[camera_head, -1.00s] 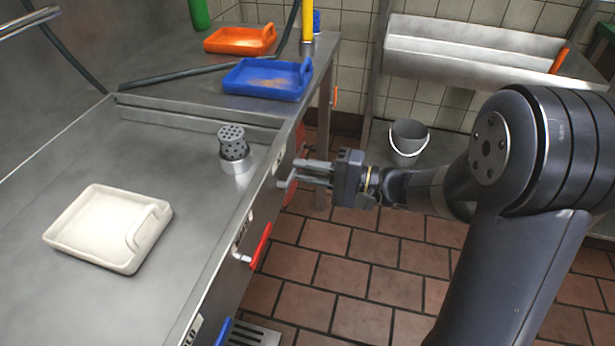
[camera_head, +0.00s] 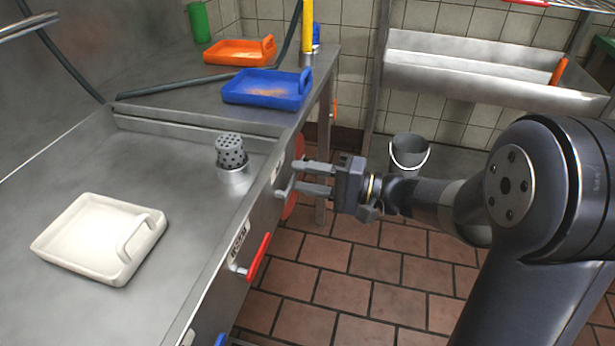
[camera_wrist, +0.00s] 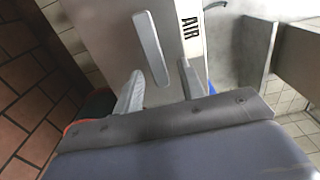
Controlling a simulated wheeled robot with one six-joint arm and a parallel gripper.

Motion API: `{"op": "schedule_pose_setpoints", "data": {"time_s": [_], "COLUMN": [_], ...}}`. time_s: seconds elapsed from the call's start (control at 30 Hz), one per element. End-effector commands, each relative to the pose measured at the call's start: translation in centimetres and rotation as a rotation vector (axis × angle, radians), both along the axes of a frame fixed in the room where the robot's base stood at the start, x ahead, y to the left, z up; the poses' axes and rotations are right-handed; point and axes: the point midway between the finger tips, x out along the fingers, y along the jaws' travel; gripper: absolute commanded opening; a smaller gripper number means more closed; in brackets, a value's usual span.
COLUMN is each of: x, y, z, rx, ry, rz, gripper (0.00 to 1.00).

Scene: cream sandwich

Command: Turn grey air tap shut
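The grey air tap lever (camera_wrist: 152,48) sticks out from the steel counter front, beside a label reading AIR (camera_wrist: 190,34). In the head view the grey lever (camera_head: 284,187) is at the counter's front edge, close to my fingertips and partly hidden by them. My gripper (camera_head: 297,177) is open, reaching in from the right. In the wrist view my gripper's two fingers (camera_wrist: 160,80) stand apart, with the lower end of the lever showing between them. Whether either finger touches the lever I cannot tell.
A red lever (camera_head: 259,257) sits nearer on the same counter front. A perforated metal cylinder (camera_head: 231,155) stands on the counter above the tap. A white tray (camera_head: 85,225), blue tray (camera_head: 300,98) and orange tray (camera_head: 225,58) lie on the worktops. A bucket (camera_head: 408,155) stands behind my arm.

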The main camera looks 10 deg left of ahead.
Motion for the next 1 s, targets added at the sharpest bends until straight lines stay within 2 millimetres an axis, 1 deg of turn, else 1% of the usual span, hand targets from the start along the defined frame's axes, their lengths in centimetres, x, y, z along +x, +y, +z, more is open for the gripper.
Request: {"op": "schedule_pose_setpoints", "data": {"time_s": [0.17,0.27,0.37,0.7,0.8,0.9,1.0], "x": [0.0,0.0,0.0,-0.5,-0.6,-0.7,-0.8], "y": [-0.1,-0.7,-2.0,-8.0,-9.3,-10.2,-10.6], "z": [0.0,0.0,0.1,0.1,0.1,0.0,0.0], "rx": [0.000,-0.001,0.000,0.000,0.000,-0.001,0.000], "ry": [0.001,0.001,0.001,0.001,0.001,0.001,0.001], "rz": [-0.001,-0.002,-0.004,-0.005,-0.004,-0.003,-0.001], "gripper": [0.38,0.38,0.38,0.38,0.38,0.38,0.38]}}
